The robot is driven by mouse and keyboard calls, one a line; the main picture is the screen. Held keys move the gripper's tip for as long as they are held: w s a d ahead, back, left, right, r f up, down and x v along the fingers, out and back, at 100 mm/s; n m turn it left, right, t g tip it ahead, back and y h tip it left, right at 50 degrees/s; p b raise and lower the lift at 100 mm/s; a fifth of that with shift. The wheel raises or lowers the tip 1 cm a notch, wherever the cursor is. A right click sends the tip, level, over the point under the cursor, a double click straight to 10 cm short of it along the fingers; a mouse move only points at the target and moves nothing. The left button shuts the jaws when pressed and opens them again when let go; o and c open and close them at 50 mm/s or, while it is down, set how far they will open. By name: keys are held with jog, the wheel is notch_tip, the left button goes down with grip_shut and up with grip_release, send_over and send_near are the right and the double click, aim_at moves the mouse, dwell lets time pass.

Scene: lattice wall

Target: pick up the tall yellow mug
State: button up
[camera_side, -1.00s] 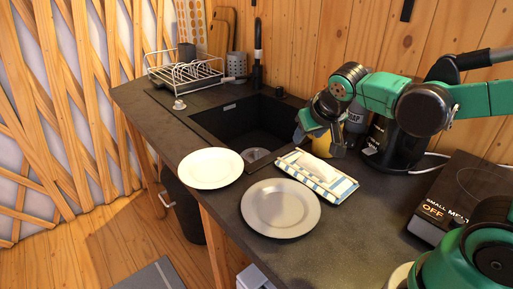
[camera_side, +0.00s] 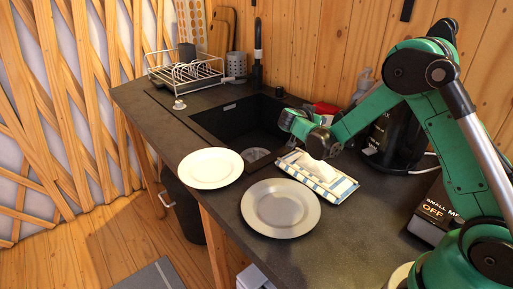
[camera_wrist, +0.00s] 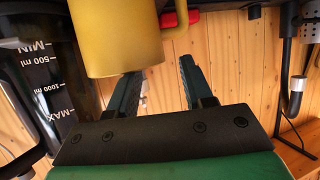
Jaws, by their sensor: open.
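The yellow mug (camera_wrist: 117,38) fills the upper left of the wrist view, partly cut off by the top edge, with its handle (camera_wrist: 178,18) on its right. My gripper (camera_wrist: 160,85) is open, its two dark fingers apart with only wall showing between them. The mug's edge overlaps the tip of the left finger in this view; I cannot tell whether they touch. In the side view my green wrist is low beside the sink's right end, and I cannot see the mug there.
A dark kettle (camera_wrist: 45,85) with level marks stands close on the left in the wrist view. A striped cloth (camera_side: 318,180), a grey plate (camera_side: 281,208) and a white plate (camera_side: 211,168) lie in front. The sink (camera_side: 243,127) is to the left, with a dish rack (camera_side: 185,70) beyond.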

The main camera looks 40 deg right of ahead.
jog(key=shift+x, duration=1.35)
grip_shut()
dwell(0.4)
